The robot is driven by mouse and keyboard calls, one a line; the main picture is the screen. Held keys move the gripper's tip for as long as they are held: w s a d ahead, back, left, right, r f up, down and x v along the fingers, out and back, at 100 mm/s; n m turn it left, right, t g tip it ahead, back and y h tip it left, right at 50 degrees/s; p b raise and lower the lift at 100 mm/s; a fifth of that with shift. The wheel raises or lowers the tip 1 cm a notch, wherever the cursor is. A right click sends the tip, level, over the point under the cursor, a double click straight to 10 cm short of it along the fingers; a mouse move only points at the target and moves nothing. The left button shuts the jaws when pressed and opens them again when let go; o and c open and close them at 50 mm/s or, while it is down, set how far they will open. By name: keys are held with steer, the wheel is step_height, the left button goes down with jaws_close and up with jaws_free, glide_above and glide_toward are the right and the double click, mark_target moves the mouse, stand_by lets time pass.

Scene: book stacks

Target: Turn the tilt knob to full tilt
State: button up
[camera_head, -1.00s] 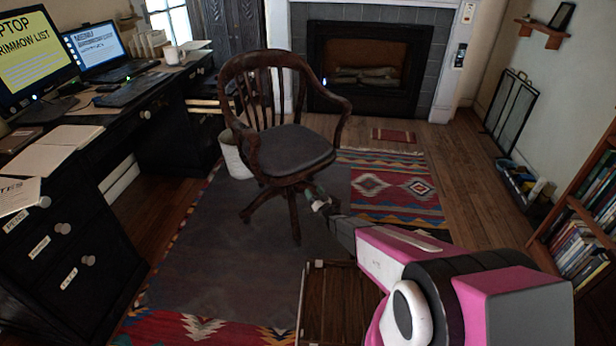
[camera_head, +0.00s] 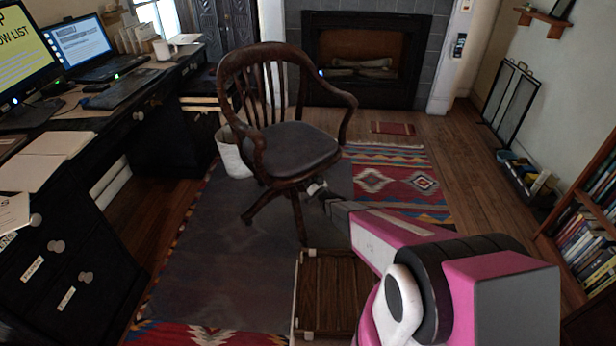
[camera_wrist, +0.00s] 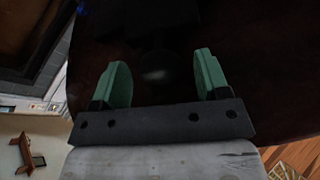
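The dark wooden swivel chair (camera_head: 290,145) stands on the rug, with its seat above a central post and splayed legs. My gripper's wrist end (camera_head: 317,188) is low at the chair's right side, just below the seat edge; its fingers are not clear there. In the wrist view my gripper (camera_wrist: 161,61) has two green fingers well apart with nothing held between them. Beyond them is the dark brown chair underside (camera_wrist: 270,60). A faint pale spot shows between the fingers; I cannot tell whether it is the tilt knob. No knob is clearly visible.
A black desk (camera_head: 60,250) with drawers and screens runs along the left. A white bin (camera_head: 233,155) stands behind the chair. The fireplace (camera_head: 365,60) is at the back, a bookshelf (camera_head: 590,220) at the right.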

steer(key=c, duration=0.9)
steer(key=shift+o, duration=0.2)
steer(key=shift+n, duration=0.7)
steer(key=shift+w+d+n+g+y, duration=0.1)
steer(key=shift+n+g+y, duration=0.6)
steer(key=shift+n, duration=0.95)
steer(key=shift+w+d+n+g+y, duration=0.1)
steer(key=shift+n+g+y, duration=0.55)
steer(key=shift+n, duration=0.95)
steer(key=shift+n+g+y, duration=0.55)
steer(key=shift+n+g, duration=0.3)
steer(key=shift+n, duration=0.8)
steer(key=shift+n, duration=0.3)
steer(key=o, duration=0.9)
steer(key=shift+o, duration=0.2)
